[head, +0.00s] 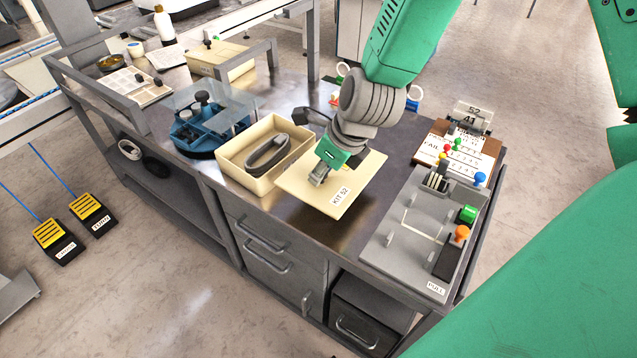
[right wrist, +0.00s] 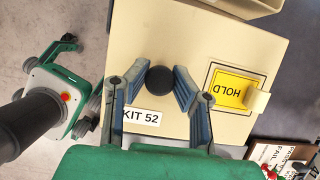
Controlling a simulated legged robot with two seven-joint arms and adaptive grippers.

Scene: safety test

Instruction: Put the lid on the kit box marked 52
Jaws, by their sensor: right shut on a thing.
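The lid (head: 350,180) is a flat cream square marked KIT 52. My right gripper (head: 318,176) is shut on its dark round knob, which shows between the fingers (right wrist: 160,82) in the right wrist view. There the lid (right wrist: 150,45) also bears a yellow HOLD label (right wrist: 230,88) and a small cream tab (right wrist: 258,102). The lid appears held above the bench, right of the open cream kit box (head: 231,165). A dark grey looped item (head: 268,153) lies in the box. I see no number on the box.
A grey fixture tray (head: 405,245) with coloured knobs stands right of the lid. A blue device (head: 210,122) stands left of the box. Another cream box (head: 220,62) is at the back.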

